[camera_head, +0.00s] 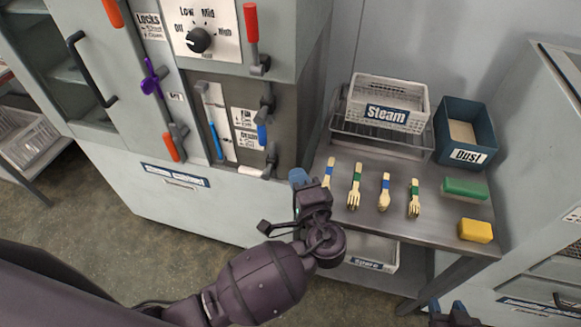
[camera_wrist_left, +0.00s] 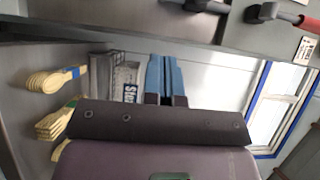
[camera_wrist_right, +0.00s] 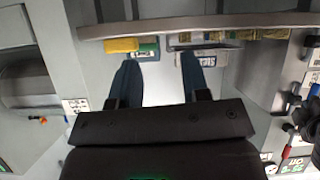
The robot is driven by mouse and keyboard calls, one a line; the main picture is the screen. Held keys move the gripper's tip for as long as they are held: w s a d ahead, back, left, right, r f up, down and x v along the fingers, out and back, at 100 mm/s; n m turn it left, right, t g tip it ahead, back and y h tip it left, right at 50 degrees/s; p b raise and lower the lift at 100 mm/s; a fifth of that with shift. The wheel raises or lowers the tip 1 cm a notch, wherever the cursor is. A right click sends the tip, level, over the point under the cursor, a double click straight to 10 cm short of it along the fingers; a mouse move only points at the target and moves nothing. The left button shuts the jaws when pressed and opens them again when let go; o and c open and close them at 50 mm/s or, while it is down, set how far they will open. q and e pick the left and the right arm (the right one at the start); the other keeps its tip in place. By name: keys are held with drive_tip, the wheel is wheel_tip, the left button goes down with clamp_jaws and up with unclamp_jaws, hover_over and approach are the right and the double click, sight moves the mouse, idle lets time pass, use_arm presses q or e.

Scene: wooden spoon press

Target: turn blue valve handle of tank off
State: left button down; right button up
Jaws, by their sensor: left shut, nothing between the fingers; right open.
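A short blue handle (camera_head: 262,135) hangs downward from a grey valve on the front of the tank panel, in the head view. A longer thin blue piece (camera_head: 216,140) stands near a pale vertical strip to its left; I cannot tell whether it is a handle. My left gripper (camera_head: 299,178) is shut and empty, below and right of the short blue handle and apart from it. Its blue fingers (camera_wrist_left: 166,76) lie together in the left wrist view. My right gripper (camera_wrist_right: 158,78) is open and empty; only its tips show at the head view's bottom edge.
A white-handled valve (camera_head: 250,170) sits just below the blue handle, and a red handle (camera_head: 251,24) is above. The steel table (camera_head: 330,215) at right holds wooden cutlery, a Steam basket (camera_head: 390,92), a Dust bin (camera_head: 450,145), a green block and a yellow sponge (camera_head: 475,230).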

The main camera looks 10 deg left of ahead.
sight(262, 131)
use_arm(q)
drive_tip(key=s+a+p+x, duration=0.1)
drive_tip(key=a+p+x, duration=0.1)
drive_tip(key=x, duration=0.9)
drive_tip(key=shift+a, duration=0.25)
use_arm(e)
drive_tip(key=shift+s+d+r, duration=0.15)
drive_tip(key=shift+s+r, duration=0.35)
drive_tip(key=shift+r, duration=0.05)
use_arm(q)
drive_tip(key=shift+f, duration=0.1)
use_arm(e)
drive_tip(key=shift+f, duration=0.15)
